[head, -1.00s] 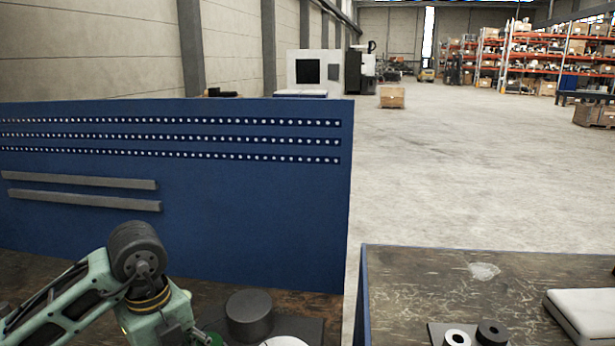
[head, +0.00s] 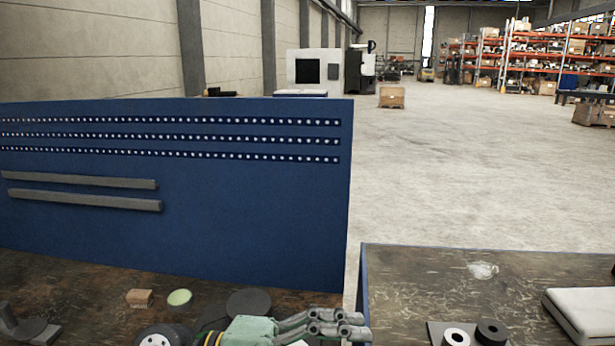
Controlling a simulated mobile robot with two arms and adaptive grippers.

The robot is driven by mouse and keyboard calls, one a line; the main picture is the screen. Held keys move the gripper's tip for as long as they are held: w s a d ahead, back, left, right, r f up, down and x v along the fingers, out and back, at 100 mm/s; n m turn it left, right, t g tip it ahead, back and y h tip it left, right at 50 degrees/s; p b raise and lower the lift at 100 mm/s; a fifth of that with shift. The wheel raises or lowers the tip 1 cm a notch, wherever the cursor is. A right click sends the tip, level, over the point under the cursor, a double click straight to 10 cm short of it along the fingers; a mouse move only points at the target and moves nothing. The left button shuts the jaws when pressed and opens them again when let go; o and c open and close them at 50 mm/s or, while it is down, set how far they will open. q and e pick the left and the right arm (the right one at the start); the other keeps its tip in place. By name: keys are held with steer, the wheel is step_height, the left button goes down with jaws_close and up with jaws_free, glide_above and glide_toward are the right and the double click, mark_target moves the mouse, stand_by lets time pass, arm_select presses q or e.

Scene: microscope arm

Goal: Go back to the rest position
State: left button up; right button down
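My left gripper (head: 335,324) is low in the head view, with its fingers pointing right over the near workbench (head: 75,285). Its green body and dark wrist joint show to the left of the fingers. The fingers lie close together in this view, and I cannot tell whether they are open or shut. I see nothing clearly held in them. A dark round cylinder (head: 248,301) stands just behind the gripper body, partly hidden by it. My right gripper is not in view.
A wooden block (head: 139,298), a pale green disc (head: 179,297) and a dark stand (head: 28,328) are on the left bench. A blue panel (head: 250,220) rises behind. The right bench (head: 420,280) holds a white ring (head: 456,338), a black ring (head: 492,332) and a white flat case (head: 585,312).

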arm_select(q)
step_height(320, 180, up, 7)
steer(key=w+a+n+t+h, duration=0.2)
steer(key=w+n+t+h, duration=0.15)
steer(key=t, duration=0.25)
steer(key=w+a+n+t+y, duration=0.7)
steer(key=a+n+t, duration=0.2)
steer(key=n+t, duration=0.55)
steer(key=a+f+n+g+y, duration=0.2)
steer(key=a+f+n+y, duration=0.45)
steer(key=f, duration=0.35)
steer(key=a+f+n+g+y, duration=0.2)
steer(key=a+f+n+y, duration=0.4)
steer(key=f, duration=0.4)
steer(key=s+a+f+m+g+y, duration=0.1)
steer(key=s+a+f+m+g, duration=0.1)
steer(key=s+f+g, duration=1.5)
steer(key=s+f+t, duration=0.2)
steer(key=s+f, duration=0.2)
steer(key=f, duration=1)
steer(key=s+f+t, duration=0.1)
steer(key=s+f, duration=0.3)
steer(key=f, duration=1)
steer(key=s+a+f, duration=0.3)
steer(key=s+f, duration=1.4)
steer(key=shift+s+g, duration=0.15)
steer(key=shift+g, duration=0.3)
